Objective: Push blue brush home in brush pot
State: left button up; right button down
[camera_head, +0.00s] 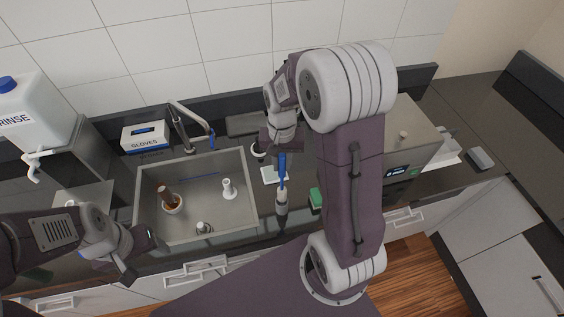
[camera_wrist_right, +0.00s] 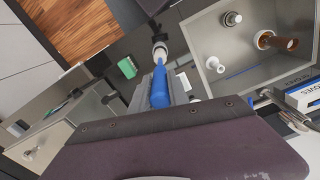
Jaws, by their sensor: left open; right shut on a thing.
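The blue brush (camera_head: 282,172) hangs below my right gripper (camera_head: 281,145), with its blue handle between the fingers. In the right wrist view the handle (camera_wrist_right: 160,88) runs away from the gripper (camera_wrist_right: 160,97) to a pale collar (camera_wrist_right: 160,51) and a dark far end. I cannot tell whether the pale and dark parts belong to the brush or to the brush pot, nor how deep the brush sits. No separate pot is clear. My left gripper (camera_head: 142,257) is open and empty at the counter's front left, near the sink.
The sink (camera_head: 205,226) lies left of the brush and holds a brown-handled item (camera_head: 166,194) and a white fitting (camera_head: 228,190). A green block (camera_head: 316,197) and a grey machine (camera_head: 412,125) stand right. A glove box (camera_head: 145,137) and rinse container (camera_head: 32,110) are at left.

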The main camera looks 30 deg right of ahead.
jog(key=shift+p, duration=0.4)
dwell(0.9)
jog(key=b, duration=0.6)
send_over(282, 190)
jog(key=shift+w+f, duration=0.2)
jog(key=shift+f, duration=3.9)
jog(key=c, duration=1.2)
grip_release()
notch_tip(282, 190, up, 9)
jog(key=shift+r+b, duration=0.1)
jog(key=shift+b, duration=0.55)
